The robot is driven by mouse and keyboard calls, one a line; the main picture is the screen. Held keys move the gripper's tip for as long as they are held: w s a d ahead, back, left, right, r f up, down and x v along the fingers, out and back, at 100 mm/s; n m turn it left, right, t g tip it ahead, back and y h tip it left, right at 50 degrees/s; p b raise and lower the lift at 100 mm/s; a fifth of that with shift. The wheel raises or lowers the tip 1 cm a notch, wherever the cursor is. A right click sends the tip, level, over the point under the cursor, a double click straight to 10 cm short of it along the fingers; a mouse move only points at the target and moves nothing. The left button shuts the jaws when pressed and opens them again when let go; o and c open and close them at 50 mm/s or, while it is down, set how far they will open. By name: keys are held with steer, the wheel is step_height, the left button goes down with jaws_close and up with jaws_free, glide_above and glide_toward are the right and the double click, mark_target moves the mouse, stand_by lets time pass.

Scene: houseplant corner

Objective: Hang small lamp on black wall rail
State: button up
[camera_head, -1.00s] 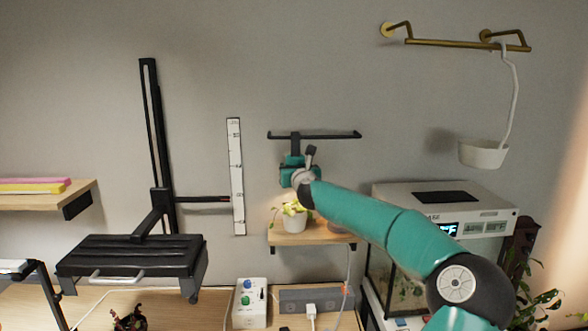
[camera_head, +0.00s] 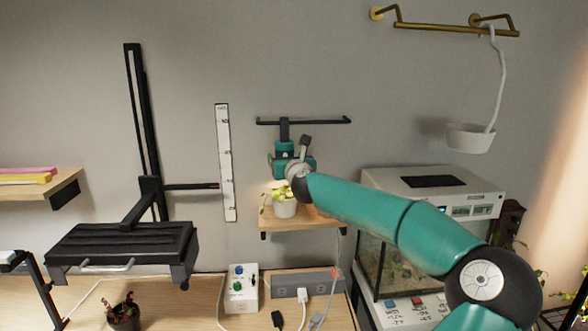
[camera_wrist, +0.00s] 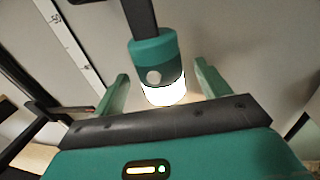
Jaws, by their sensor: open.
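The small lamp (camera_head: 284,147) has a teal cap, a glowing white lower end and a black strap on top. It hangs upright below the black wall rail (camera_head: 325,122), its strap reaching up to the rail. The wrist view shows the lamp (camera_wrist: 155,58) close up, between the two teal fingers of my gripper (camera_wrist: 162,72). The fingers are open with a gap on each side of the lamp. In the head view my gripper (camera_head: 290,166) is just below the lamp and partly hides it. The strap's contact with the rail is too small to judge.
A potted plant (camera_head: 285,208) stands on a small wooden shelf (camera_head: 300,225) right under my gripper. A white ruler strip (camera_head: 226,160) is on the wall to the left, with a black arm stand (camera_head: 150,185) beyond. A white planter (camera_head: 470,138) hangs from a brass rail at right.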

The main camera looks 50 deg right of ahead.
steer(key=v, duration=0.9)
